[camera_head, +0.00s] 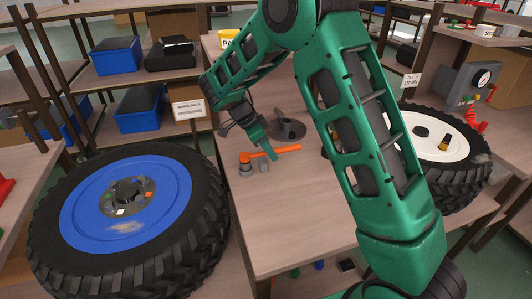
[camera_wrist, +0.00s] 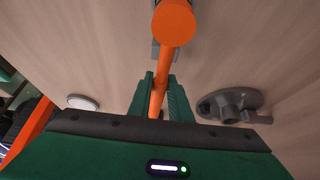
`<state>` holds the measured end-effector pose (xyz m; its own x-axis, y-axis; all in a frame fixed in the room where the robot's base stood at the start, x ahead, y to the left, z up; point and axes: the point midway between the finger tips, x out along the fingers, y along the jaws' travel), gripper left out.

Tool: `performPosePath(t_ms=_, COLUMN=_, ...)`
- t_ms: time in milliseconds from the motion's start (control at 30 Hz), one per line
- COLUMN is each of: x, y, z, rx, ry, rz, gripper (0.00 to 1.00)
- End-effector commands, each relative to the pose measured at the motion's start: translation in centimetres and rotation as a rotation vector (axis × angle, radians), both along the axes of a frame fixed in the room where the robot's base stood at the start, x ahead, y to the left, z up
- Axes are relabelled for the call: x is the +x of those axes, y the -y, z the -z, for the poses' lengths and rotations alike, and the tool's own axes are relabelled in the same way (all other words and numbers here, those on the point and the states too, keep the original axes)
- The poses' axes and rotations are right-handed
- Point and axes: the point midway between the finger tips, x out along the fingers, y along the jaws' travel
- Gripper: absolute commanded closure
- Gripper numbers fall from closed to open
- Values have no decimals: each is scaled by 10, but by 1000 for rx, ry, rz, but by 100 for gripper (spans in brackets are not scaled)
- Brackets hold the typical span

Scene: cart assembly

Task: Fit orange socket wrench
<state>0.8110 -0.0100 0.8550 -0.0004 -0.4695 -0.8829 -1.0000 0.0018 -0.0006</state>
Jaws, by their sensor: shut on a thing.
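The orange socket wrench (camera_head: 284,151) is over the middle table, its handle pointing right and its round head at the left. My gripper (camera_head: 271,154) reaches down to the handle from the upper left. In the wrist view, my gripper (camera_wrist: 162,98) has its green fingers shut on either side of the orange handle (camera_wrist: 160,80), with the round head (camera_wrist: 175,24) at the top. A grey socket (camera_head: 246,171) shows under the wrench head; I cannot tell if they are joined. A second small grey piece (camera_head: 264,166) is beside it.
A grey round-based fixture (camera_head: 288,127) stands just behind the wrench. A blue-rimmed wheel (camera_head: 80,215) is at left, a white-rimmed wheel (camera_head: 432,140) at right. The table front (camera_head: 290,220) is clear.

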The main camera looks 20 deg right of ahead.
Motion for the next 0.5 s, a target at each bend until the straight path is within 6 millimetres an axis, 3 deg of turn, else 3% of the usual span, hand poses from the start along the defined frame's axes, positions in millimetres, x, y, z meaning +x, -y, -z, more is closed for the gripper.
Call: performPosePath(t_ms=500, x=0, y=0, z=12, rx=0, ry=0, rz=0, gripper=100)
